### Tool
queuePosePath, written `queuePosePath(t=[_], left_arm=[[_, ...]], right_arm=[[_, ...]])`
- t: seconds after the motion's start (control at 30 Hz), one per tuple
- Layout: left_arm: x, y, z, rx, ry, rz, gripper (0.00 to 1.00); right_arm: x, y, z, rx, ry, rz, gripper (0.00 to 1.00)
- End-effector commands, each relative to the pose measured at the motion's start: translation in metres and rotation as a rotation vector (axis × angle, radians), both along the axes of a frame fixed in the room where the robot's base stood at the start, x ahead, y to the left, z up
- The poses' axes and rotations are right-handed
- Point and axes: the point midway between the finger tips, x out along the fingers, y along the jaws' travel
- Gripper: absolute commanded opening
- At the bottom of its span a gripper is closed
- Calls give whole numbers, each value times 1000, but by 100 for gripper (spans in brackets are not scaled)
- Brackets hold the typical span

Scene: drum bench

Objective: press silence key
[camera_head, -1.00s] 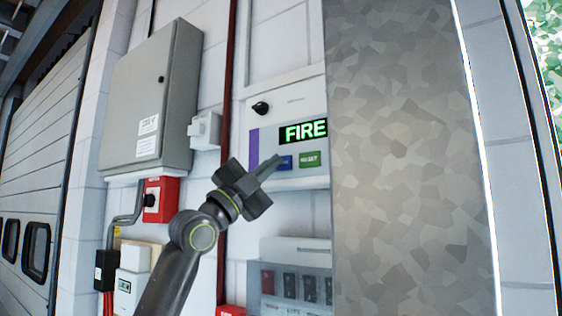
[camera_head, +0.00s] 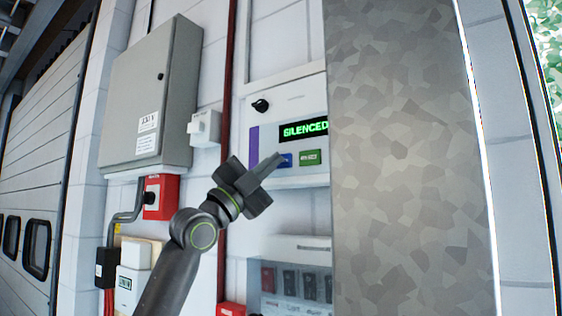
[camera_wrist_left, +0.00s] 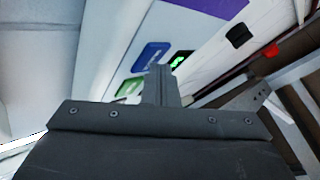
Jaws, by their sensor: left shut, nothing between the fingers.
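The alarm panel (camera_head: 300,105) is a pale box on the wall, with a green display (camera_head: 304,129) that reads SILENCED. Below the display are a blue key (camera_head: 287,160) and a green key (camera_head: 310,158). In the head view my left gripper (camera_head: 277,160) is shut and empty, its tip at the blue key and covering part of it. In the left wrist view the shut fingers (camera_wrist_left: 161,75) point toward the panel, close by the blue key (camera_wrist_left: 150,56) and the green key (camera_wrist_left: 131,86). I cannot tell whether the tip touches the key. My right gripper is not in view.
A grey cabinet (camera_head: 155,95) and a red box (camera_head: 161,197) are on the wall to the left. A grey mottled column (camera_head: 400,160) stands close on the panel's right. A clear-covered switch box (camera_head: 297,275) is below the panel.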

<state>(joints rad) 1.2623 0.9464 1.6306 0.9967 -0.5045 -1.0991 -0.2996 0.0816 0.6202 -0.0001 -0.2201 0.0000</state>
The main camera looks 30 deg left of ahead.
Motion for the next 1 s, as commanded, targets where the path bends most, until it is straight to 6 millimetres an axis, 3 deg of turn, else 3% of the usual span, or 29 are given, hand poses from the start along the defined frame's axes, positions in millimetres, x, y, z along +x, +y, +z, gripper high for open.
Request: queuePosePath(t=[0.53,1.0], left_arm=[[-13,1,-1,2,-2,1,0],[-60,5,-2,2,-3,2,0]], right_arm=[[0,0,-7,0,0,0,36],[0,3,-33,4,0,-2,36]])
